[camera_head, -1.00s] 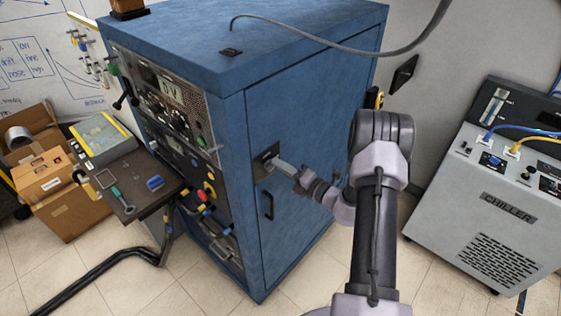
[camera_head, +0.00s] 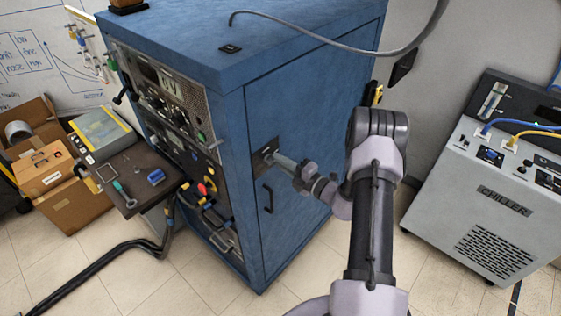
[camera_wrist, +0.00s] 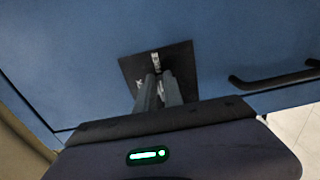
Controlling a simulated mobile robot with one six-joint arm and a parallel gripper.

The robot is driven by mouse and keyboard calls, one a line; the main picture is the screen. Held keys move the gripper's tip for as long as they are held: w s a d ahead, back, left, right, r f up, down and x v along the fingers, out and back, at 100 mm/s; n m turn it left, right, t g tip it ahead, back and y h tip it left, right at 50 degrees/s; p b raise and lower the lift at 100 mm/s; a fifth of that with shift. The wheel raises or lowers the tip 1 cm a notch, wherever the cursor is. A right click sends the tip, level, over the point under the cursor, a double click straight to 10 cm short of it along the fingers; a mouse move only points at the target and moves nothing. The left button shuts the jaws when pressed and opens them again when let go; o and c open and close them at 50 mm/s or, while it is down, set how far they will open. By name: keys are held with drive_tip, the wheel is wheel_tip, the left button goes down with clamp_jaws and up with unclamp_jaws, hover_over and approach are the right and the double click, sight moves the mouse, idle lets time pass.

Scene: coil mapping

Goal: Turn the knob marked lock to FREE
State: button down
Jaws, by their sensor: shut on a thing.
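The lock knob sits on a small dark square plate (camera_wrist: 182,62) on the blue cabinet's side door; the plate also shows in the head view (camera_head: 262,160). In the wrist view my gripper (camera_wrist: 157,78) reaches the plate with its two fingers close together, shut on the knob. The fingers hide most of the knob. A small pale label (camera_wrist: 155,62) shows just above the fingertips, too small to read. In the head view my gripper (camera_head: 277,158) meets the door from the right. Which way the knob points cannot be told.
A black door handle (camera_head: 268,198) is below the plate, and it shows at the right in the wrist view (camera_wrist: 275,80). A grey chiller (camera_head: 480,200) stands at the right. A shelf with tools (camera_head: 130,180) juts out at the left. Floor between cabinet and chiller is clear.

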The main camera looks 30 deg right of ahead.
drive_tip(key=c, duration=1.5)
unclamp_jaws()
drive_tip(key=shift+o, duration=0.2)
drive_tip(key=v, duration=1.7)
drive_tip(key=shift+s, duration=0.2)
